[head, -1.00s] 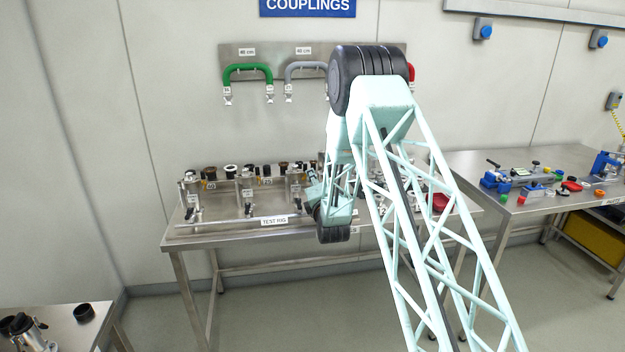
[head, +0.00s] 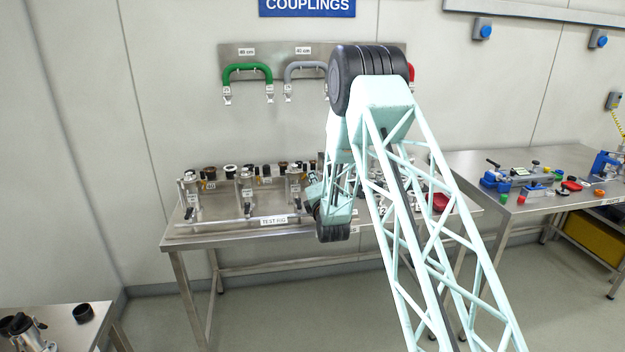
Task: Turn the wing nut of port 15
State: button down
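The test rig bench (head: 200,240) stands against the wall, with a row of metal ports on it. A left port (head: 190,190), a second port (head: 245,185) and a third port (head: 293,183) show left of my arm. Port numbers are too small to read, so I cannot tell which is port 15, and I cannot make out its wing nut. My arm hides the middle right of the bench. My gripper (head: 312,192) is partly seen beside the third port, at the left of my wrist. Its fingers are too small and hidden to judge.
A wall rack (head: 300,55) holds a green hose (head: 247,68) and a grey hose (head: 305,68) above the bench. Another bench (head: 500,165) with blue tools and small parts stands at right. A table corner (head: 60,325) is at lower left. The floor in front is clear.

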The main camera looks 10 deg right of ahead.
jog(key=shift+f+m+b, duration=0.25)
jog(key=shift+m+b, duration=0.25)
jog(key=shift+b, duration=0.4)
jog(key=shift+a+f+m+b, duration=0.3)
jog(key=shift+m+b, duration=1.05)
jog(key=shift+m, duration=1.4)
jog(key=shift+a+f+m+b, duration=0.15)
jog(key=shift+f+m+b, duration=0.2)
jog(key=shift+m+b, duration=1.7)
jog(key=shift+a+f+m+b, duration=0.3)
jog(key=shift+m+b, duration=0.3)
jog(key=shift+m, duration=2.9)
jog(key=c, duration=2.9)
grip_release()
jog(key=shift+f, duration=0.1)
jog(key=shift+s+a, duration=0.1)
jog(key=shift+s, duration=5.85)
